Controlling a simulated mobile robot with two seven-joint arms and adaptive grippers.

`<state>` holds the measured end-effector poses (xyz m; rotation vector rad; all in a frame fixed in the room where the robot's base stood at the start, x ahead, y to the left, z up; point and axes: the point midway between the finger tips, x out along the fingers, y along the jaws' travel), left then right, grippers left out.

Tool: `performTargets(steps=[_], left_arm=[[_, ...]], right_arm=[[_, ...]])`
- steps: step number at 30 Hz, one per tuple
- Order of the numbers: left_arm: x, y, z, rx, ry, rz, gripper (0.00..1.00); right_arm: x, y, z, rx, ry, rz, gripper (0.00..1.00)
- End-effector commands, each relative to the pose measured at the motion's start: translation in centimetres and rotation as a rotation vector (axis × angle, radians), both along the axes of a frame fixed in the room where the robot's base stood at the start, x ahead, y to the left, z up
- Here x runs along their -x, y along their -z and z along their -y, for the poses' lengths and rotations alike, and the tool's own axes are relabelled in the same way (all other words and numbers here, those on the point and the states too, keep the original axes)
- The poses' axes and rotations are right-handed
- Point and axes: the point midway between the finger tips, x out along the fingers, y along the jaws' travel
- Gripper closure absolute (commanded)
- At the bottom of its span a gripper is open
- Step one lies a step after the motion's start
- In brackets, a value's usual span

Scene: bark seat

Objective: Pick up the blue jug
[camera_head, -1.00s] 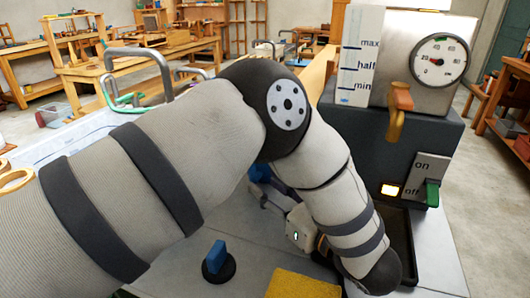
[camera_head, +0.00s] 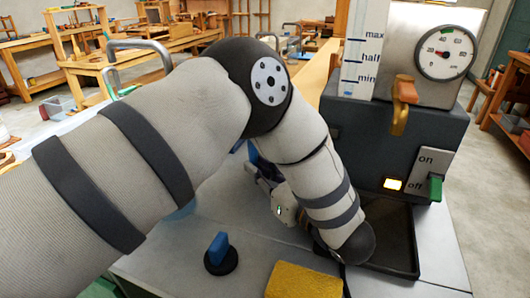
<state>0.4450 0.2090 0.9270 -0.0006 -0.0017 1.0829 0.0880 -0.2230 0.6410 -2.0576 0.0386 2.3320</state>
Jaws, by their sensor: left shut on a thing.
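A blue thing (camera_head: 253,154), likely the blue jug, shows only in part behind my left forearm, near the middle of the head view. My left gripper (camera_head: 256,172) is at the end of the arm that bends down over the counter. It is shut on the blue thing, and its fingers are partly hidden by my own wrist and forearm. How the jug sits in the fingers, and whether it touches the counter, I cannot tell. My right gripper is not in view.
A dark machine (camera_head: 350,125) with a gauge, a tap (camera_head: 401,105) and an on/off switch stands right, above a black drip tray (camera_head: 400,260). A yellow sponge (camera_head: 303,281) and a blue-handled black disc (camera_head: 220,258) lie in front. Wooden workbenches stand behind.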

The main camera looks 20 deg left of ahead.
Motion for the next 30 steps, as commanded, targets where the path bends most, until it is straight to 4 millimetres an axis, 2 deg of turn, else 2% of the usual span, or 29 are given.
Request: performTargets(steps=[5,10,18,24,30], left_arm=[[-0.1,-1.0,0.0,-0.001,-0.001,0.006,1.00],[0.0,-3.7,0.0,-0.001,0.001,0.009,1.00],[5.0,-9.4,-0.1,-0.002,0.003,0.009,1.00],[10.0,-11.6,-0.2,-0.005,0.004,0.007,1.00],[13.0,-12.8,-0.2,-0.002,0.002,0.005,1.00]], right_arm=[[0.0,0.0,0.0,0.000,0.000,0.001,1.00],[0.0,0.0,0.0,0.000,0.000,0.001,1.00],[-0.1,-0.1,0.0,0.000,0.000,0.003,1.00],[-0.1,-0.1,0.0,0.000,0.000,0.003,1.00],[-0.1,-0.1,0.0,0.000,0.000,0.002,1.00]])
